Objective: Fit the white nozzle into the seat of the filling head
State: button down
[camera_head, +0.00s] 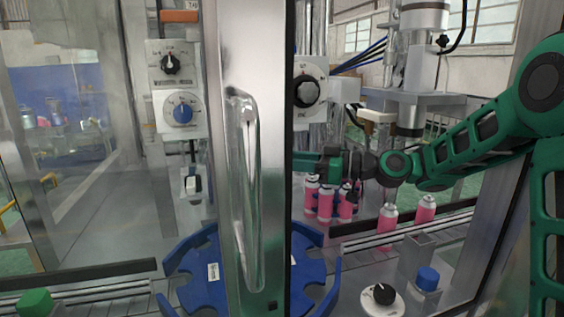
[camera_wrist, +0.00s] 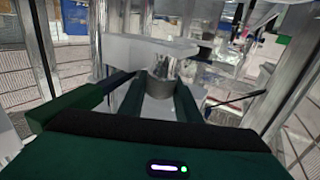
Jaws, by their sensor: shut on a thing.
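In the head view my gripper (camera_head: 306,163) points left at the end of my green arm, and its tips run up to or behind the door frame. In the wrist view the gripper's (camera_wrist: 156,104) two dark green fingers close on a white piece, which looks like the white nozzle (camera_wrist: 158,109). A grey metal cylinder (camera_wrist: 160,84), apparently the filling head, stands just beyond and above it, under a pale block (camera_wrist: 145,50). I cannot tell whether nozzle and head touch. The seat is hidden.
A metal door frame with a handle (camera_head: 243,190) blocks part of the head view. Pink cans (camera_head: 325,204) stand below my gripper. A blue star wheel (camera_head: 205,265) lies lower left. Another metal head (camera_head: 410,118) hangs at right, near my arm.

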jog(key=shift+f, duration=0.45)
dwell(0.4)
jog(key=c, duration=1.2)
grip_release()
jog(key=shift+w+d, duration=0.1)
jog(key=shift+w, duration=0.1)
